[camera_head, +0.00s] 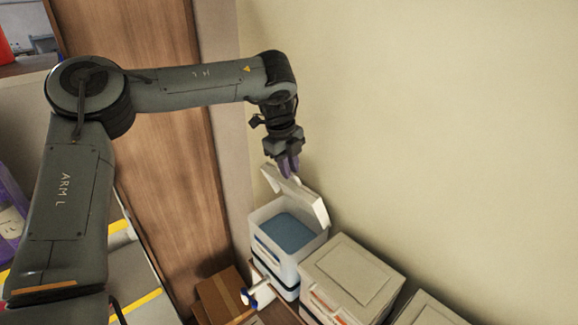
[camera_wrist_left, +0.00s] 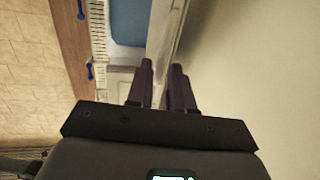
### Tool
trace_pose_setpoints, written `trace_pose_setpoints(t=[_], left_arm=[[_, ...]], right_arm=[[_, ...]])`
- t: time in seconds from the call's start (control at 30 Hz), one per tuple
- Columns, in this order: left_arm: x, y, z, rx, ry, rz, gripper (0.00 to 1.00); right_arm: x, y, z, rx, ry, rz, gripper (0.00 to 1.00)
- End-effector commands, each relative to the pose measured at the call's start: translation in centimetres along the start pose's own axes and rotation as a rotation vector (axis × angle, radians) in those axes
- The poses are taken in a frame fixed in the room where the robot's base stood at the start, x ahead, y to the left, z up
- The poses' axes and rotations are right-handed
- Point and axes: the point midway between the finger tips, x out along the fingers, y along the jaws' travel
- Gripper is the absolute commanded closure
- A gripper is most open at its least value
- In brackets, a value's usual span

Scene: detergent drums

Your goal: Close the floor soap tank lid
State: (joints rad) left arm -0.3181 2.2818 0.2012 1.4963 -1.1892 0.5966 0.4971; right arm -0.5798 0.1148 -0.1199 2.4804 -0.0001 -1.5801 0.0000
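The floor soap tank (camera_head: 290,262) is a white box with blue liquid inside, standing against the wall. It also shows at the top of the left wrist view (camera_wrist_left: 128,55). Its white lid (camera_head: 312,205) stands open and steeply raised along the wall side. In the left wrist view the lid (camera_wrist_left: 166,35) is seen nearly edge-on. My left gripper (camera_head: 289,166) is at the lid's upper edge, pointing down. Its two dark purple fingers (camera_wrist_left: 163,82) are apart, with the lid's edge showing beyond and between them; I cannot tell whether they touch it. My right gripper is not in view.
A closed white tank (camera_head: 350,275) stands right of the open one, with another closed tank (camera_head: 428,310) beyond. A white and blue tap (camera_head: 258,294) sticks out in front. A cardboard box (camera_head: 222,296) is at the left. The cream wall (camera_head: 430,120) is close behind.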

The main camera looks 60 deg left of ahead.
Motion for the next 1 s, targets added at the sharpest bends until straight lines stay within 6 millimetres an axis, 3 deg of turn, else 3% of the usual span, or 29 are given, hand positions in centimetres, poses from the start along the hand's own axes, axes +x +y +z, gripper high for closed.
trace_pose_setpoints(t=[0.03, 0.13, 1.0], left_arm=[[-0.03, -0.01, 0.0, 0.0, 0.0, 0.0, 0.87], [-0.04, -0.01, 0.0, 0.0, 0.0, 0.0, 1.0], [-0.1, -0.04, -0.01, 0.0, 0.0, -0.001, 1.0]], right_arm=[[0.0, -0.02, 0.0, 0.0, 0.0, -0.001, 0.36], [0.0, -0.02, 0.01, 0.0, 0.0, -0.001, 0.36], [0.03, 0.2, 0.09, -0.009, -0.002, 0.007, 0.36]])
